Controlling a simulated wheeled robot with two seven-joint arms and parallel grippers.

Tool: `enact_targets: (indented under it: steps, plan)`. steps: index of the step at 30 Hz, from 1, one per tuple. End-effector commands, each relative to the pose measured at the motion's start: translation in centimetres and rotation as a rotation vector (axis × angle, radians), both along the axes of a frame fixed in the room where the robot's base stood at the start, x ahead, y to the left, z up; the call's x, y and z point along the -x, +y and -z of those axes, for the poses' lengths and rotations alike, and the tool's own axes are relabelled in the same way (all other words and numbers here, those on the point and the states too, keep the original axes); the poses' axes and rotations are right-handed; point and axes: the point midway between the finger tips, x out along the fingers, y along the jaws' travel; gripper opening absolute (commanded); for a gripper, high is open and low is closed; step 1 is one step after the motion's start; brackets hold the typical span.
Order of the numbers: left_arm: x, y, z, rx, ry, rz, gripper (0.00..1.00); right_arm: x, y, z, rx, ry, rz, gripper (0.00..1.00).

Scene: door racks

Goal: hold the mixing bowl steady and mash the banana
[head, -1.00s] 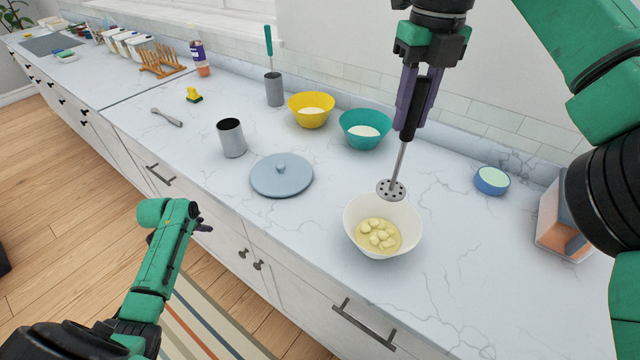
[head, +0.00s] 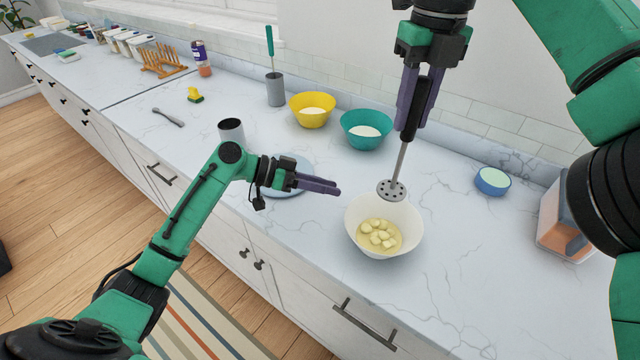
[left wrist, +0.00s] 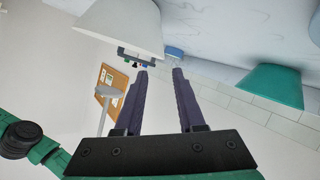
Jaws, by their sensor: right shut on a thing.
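The white mixing bowl (head: 357,228) stands on the counter with pale banana chunks (head: 379,237) in yellowish mash at its bottom. My right gripper (head: 411,118) is shut on the dark handle of the masher (head: 397,172), which hangs upright with its round perforated head above the bowl's far rim, clear of the banana. My left gripper (head: 338,190) is left of the bowl, apart from it, over the blue-grey lid. The left wrist view shows its two fingers (left wrist: 160,72) spread with nothing between them and the white bowl (left wrist: 118,25) ahead at upper left.
The blue-grey lid (head: 287,190) lies partly hidden under my left gripper. A small blue bowl (head: 492,188) sits to the right.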

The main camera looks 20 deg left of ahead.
Motion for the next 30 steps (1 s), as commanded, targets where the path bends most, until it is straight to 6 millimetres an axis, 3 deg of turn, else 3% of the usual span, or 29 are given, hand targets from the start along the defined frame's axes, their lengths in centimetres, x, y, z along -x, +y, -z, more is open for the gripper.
enact_targets:
  steps: [12, 17, 24, 27, 30]
  plan:
    - [-3.0, -8.1, 3.2, -0.001, -0.002, -0.003, 0.39, 0.0, 0.0, 0.0, 0.0, 0.0, 0.0, 0.0]
    - [-3.4, -9.4, 3.8, -0.004, -0.003, -0.003, 0.39, 0.0, 0.0, 0.0, 0.0, 0.0, 0.0, 0.0]
    - [-3.5, -9.4, 3.8, -0.004, -0.003, -0.003, 0.39, 0.0, 0.0, 0.0, 0.0, 0.0, 0.0, 0.0]
    - [-3.5, -9.4, 3.8, -0.004, -0.003, -0.003, 0.0, 0.0, 0.0, 0.0, 0.0, 0.0, 0.0, 0.0]
    - [-3.5, -9.4, 3.9, -0.004, -0.003, -0.003, 0.0, 0.0, 0.0, 0.0, 0.0, 0.0, 0.0, 0.0]
